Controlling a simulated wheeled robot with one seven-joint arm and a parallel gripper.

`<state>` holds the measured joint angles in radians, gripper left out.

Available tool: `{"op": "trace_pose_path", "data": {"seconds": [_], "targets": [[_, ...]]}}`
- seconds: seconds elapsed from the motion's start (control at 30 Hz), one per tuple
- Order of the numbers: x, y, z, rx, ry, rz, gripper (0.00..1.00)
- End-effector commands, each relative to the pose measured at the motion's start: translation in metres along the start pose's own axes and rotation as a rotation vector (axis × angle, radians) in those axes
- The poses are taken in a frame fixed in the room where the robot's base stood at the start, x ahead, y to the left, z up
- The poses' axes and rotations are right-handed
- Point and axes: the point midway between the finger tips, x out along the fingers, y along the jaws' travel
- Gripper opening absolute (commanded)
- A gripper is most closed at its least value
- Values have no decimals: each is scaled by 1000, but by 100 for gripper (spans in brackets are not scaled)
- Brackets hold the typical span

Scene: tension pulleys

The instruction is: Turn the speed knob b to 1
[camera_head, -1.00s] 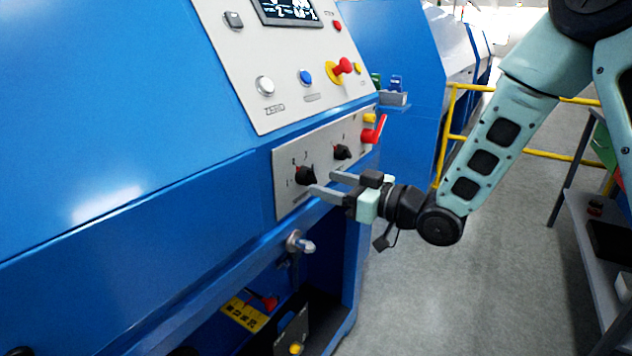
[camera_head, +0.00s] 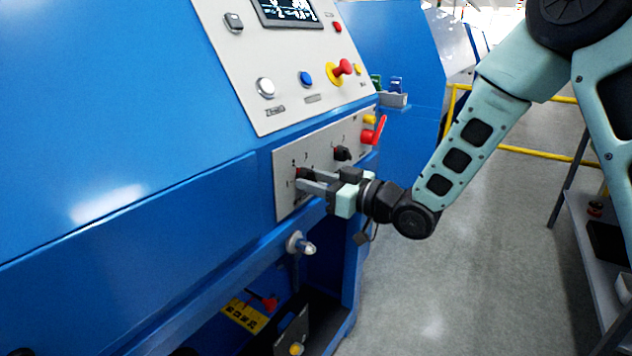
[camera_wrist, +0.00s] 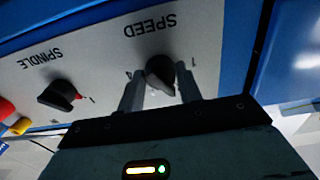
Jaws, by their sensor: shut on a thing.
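The speed knob (camera_head: 305,174) is a black knob on the lower grey panel of the blue machine. In the wrist view the same speed knob (camera_wrist: 160,72) sits under the upside-down label SPEED, between the two fingers. My gripper (camera_head: 308,181) is at the panel with its fingers around this knob, shut on it. The gripper fingers (camera_wrist: 161,88) show on both sides of the knob in the wrist view. The fingers hide part of the knob and some of its scale marks, so its exact setting is hard to read.
A second black knob, labelled SPINDLE (camera_wrist: 62,95), is beside it, also seen in the head view (camera_head: 342,153). A red handle (camera_head: 374,131) and a red emergency button (camera_head: 343,67) are near. A silver fitting (camera_head: 299,243) sticks out below. Open floor (camera_head: 430,290) lies right of the machine.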

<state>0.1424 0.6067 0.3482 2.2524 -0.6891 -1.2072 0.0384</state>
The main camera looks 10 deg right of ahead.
Motion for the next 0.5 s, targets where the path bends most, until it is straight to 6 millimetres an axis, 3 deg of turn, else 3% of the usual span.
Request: {"op": "trace_pose_path", "data": {"seconds": [0.27,0.5], "targets": [[0,0,3,-78,1,-1,12],[0,0,5,-254,2,-2,12]]}}
